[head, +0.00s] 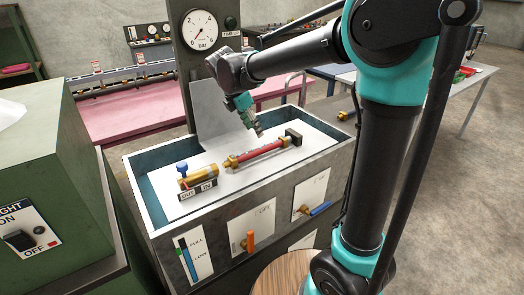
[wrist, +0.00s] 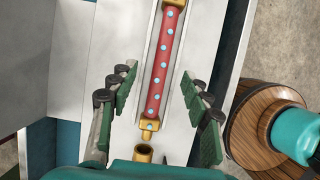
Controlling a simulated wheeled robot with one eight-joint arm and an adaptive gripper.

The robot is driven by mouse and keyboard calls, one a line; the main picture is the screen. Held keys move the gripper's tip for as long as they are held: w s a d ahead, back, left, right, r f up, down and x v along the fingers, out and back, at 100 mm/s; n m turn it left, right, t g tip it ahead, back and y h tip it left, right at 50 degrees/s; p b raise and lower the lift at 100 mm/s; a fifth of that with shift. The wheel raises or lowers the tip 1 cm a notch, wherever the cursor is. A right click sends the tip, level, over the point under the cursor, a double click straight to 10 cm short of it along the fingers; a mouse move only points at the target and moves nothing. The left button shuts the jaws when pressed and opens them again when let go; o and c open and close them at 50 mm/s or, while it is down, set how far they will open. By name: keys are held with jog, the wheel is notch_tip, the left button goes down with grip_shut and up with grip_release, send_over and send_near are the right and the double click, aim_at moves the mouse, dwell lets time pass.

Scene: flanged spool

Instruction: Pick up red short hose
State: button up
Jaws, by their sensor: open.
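The red short hose (head: 262,151) lies on the white top panel of a tank-like bench, with brass fittings at its ends. Its far end is at a dark block (head: 293,137). In the wrist view the red hose (wrist: 166,60) runs lengthwise, dotted with pale blue spots, in a light channel. My gripper (head: 256,130) is above the panel near the hose. In the wrist view my gripper's green finger pads (wrist: 162,96) are spread apart on either side of the hose's near end, and nothing is between them in their grasp. A brass fitting (wrist: 143,152) sits just below the hose end.
A brass valve with a blue knob (head: 183,168) stands left of the hose above OUT and IN labels. A gauge panel (head: 201,30) rises behind. The bench front has an orange handle (head: 250,241) and a blue handle (head: 320,208). A wooden spool (wrist: 262,125) stands at right.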

aim_at(263, 147)
jog(key=x, duration=0.9)
jog(key=shift+s+d+f, duration=0.15)
jog(key=shift+d+f, duration=0.05)
jog(key=shift+d, duration=0.05)
jog(key=shift+c, duration=0.3)
grip_shut()
